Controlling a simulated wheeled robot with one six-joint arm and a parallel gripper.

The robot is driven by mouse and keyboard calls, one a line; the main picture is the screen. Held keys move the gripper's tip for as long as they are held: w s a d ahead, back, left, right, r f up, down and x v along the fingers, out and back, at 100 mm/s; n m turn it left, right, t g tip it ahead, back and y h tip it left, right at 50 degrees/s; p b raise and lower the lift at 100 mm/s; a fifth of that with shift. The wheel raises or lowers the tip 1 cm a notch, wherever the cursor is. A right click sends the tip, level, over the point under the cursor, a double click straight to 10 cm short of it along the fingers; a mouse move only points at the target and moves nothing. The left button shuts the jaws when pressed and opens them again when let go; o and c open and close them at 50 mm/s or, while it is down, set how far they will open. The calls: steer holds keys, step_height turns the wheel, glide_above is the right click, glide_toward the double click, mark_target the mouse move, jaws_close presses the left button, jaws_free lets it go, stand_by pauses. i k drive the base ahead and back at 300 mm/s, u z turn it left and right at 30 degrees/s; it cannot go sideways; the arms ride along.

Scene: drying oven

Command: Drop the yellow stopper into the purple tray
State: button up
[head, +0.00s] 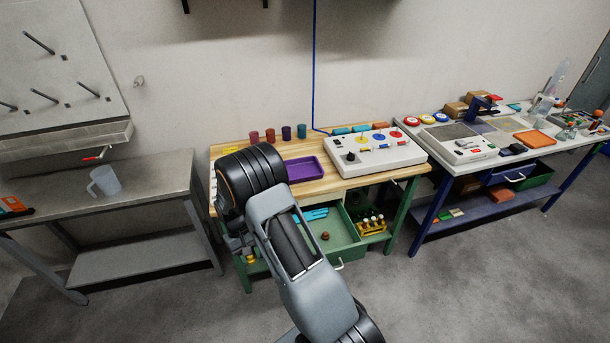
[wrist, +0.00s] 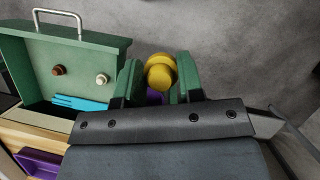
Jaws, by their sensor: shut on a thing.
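The yellow stopper (wrist: 160,72) is round and stepped, and sits between the green fingers of my gripper (wrist: 158,80) in the wrist view. My gripper is shut on it. A small yellow patch, likely the stopper (head: 249,259), shows below my gripper (head: 244,252) in the head view, in front of the wooden bench's left end. The purple tray (head: 306,169) lies on the bench top, right of and beyond my gripper; its inside looks empty. Its corner shows at the lower left of the wrist view (wrist: 36,162).
A white control box (head: 375,152) stands right of the tray. Several coloured cups (head: 286,132) stand behind it. A grey bench (head: 150,180) is at the left.

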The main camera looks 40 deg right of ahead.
mark_target(302, 172)
steer(key=z, duration=1.7)
steer(key=i, duration=0.9)
steer(key=u, duration=1.85)
